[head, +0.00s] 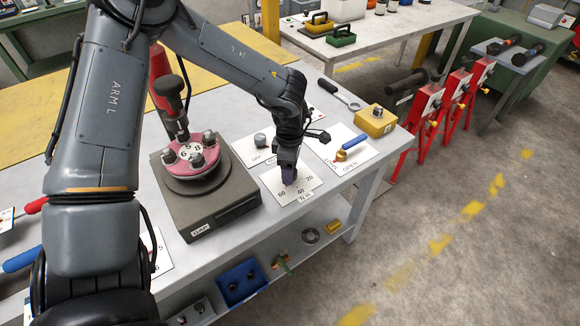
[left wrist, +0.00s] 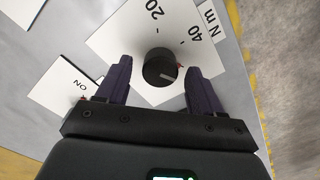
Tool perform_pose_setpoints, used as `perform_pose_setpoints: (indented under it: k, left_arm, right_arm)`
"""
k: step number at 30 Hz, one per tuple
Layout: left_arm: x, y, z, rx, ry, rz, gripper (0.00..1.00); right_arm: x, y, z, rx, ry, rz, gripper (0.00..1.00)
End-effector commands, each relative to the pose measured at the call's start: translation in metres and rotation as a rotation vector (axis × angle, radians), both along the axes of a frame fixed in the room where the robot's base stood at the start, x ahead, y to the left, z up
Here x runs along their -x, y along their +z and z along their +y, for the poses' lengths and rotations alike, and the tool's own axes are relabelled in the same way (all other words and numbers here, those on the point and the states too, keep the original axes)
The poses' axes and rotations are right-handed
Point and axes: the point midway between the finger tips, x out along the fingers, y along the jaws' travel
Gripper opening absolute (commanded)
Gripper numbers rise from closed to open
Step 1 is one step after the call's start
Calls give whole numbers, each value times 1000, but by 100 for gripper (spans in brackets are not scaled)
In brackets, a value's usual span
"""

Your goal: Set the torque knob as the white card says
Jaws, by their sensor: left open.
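The torque knob (left wrist: 158,66) is a round black knob with a pale line on its top, in the left wrist view. It stands on a white dial plate (left wrist: 118,35) marked 20, 40 and N m; the plate (head: 306,185) also shows 60, 40 and 20 in the head view. My left gripper (left wrist: 158,82) is open, its purple fingers on either side of the knob; contact cannot be told. In the head view the left gripper (head: 289,174) hides the knob. A white card (head: 156,254) lies partly behind my left arm, its text unreadable. My right gripper is not in view.
A pink numbered flange (head: 194,158) sits on a dark grey base (head: 222,205) left of the dial. An ON/OFF plate with a grey knob (head: 260,140), a blue-handled valve (head: 355,142) and a yellow box (head: 376,120) stand close behind and right.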

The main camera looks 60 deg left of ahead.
Motion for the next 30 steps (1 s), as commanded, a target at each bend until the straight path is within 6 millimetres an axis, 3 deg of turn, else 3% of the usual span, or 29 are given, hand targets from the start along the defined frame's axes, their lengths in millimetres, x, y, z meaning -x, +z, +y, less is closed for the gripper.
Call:
perform_pose_setpoints:
  k: [8, 21, 30]
  left_arm:
    - [-1, 10, 0, -1, 0, -2, 67]
    - [-1, 81, 0, -2, -1, -3, 67]
    - [0, 106, 0, 0, 1, 0, 67]
  right_arm:
    - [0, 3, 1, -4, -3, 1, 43]
    - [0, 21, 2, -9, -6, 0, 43]
    - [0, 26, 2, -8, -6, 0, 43]
